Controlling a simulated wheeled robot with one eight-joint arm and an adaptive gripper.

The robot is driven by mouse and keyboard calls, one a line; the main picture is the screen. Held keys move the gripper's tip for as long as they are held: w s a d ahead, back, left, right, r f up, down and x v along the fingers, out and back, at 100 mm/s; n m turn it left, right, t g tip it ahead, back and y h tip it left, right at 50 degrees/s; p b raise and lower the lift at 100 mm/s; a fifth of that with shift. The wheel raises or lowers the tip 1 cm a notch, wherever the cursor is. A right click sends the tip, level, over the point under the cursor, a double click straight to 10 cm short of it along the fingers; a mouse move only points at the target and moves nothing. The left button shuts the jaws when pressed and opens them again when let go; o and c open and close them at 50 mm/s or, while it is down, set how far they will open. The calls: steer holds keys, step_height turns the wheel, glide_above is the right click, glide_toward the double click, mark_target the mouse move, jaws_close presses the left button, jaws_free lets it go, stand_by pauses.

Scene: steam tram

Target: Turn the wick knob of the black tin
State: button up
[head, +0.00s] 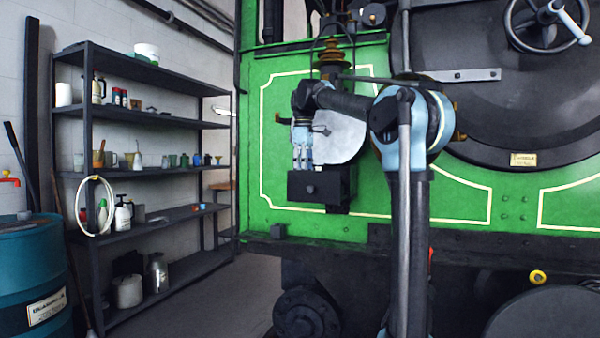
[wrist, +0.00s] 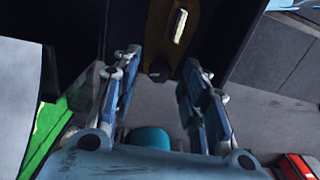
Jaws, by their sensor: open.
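The black tin (head: 335,187) is a dark box low on the green tram side, with a small round grey knob (head: 310,189) on its front. My gripper (head: 302,167) points down at the tin's upper front edge, before a pale disc (head: 348,138). In the wrist view my gripper (wrist: 160,62) is open, its two blue-grey fingers apart with nothing held. Between and beyond the fingertips is a brown strip (wrist: 160,40) with a pale raised bar and a small dark end. Dark surfaces flank it. I cannot tell whether a finger touches the tin.
A dark shelf rack (head: 150,120) with jars and cans stands at left. A blue drum (head: 32,275) is in front of it. Open floor (head: 210,300) lies between rack and tram. A brass-topped fitting (head: 332,62) sits above the disc.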

jaws_close()
steer(key=shift+m, duration=1.6)
jaws_free()
